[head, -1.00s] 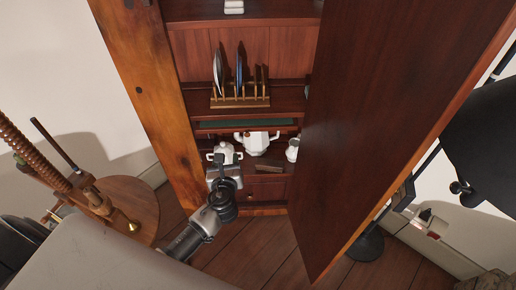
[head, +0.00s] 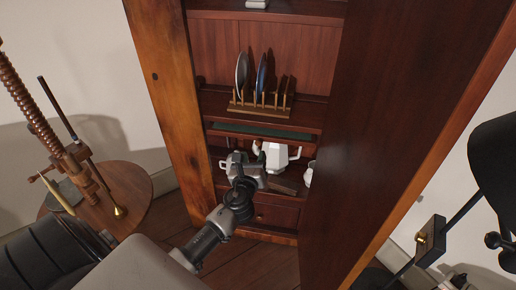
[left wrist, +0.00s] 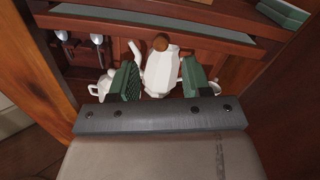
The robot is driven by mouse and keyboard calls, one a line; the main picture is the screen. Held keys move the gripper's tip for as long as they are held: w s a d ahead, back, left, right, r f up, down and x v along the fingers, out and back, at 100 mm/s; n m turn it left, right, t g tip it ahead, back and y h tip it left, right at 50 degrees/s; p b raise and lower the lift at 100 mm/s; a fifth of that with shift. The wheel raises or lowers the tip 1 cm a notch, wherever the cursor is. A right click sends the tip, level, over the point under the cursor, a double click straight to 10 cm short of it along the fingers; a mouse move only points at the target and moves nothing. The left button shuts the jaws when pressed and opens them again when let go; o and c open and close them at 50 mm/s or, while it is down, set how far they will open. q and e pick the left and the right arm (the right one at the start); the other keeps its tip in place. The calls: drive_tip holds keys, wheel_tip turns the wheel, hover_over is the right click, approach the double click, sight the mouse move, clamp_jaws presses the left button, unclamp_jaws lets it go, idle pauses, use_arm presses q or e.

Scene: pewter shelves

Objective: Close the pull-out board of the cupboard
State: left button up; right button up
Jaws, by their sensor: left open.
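The pull-out board (head: 262,131) is a green-topped wooden panel inside the open cupboard, below the plate shelf; its green top shows. In the left wrist view the board (left wrist: 150,21) crosses the upper part as a grey-green strip with a wooden front edge. My left gripper (head: 246,157) is in front of the cupboard, just below the board and apart from it. Its two green-padded fingers (left wrist: 160,80) are open with nothing held; a white teapot (left wrist: 161,72) shows between them, further in. My right gripper is in neither view.
The cupboard's open door (head: 385,140) stands close on the right. The wooden side (head: 165,100) bounds the opening on the left. A plate rack (head: 260,105) stands above the board. A drawer (head: 272,215) is below. A round table (head: 125,190) stands at left.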

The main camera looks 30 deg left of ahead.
sight(257, 144)
use_arm(q)
drive_tip(key=x, duration=0.5)
drive_tip(key=shift+w+b, duration=0.25)
drive_tip(key=shift+b, duration=0.1)
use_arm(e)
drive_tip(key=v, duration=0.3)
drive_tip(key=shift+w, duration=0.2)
use_arm(q)
clamp_jaws()
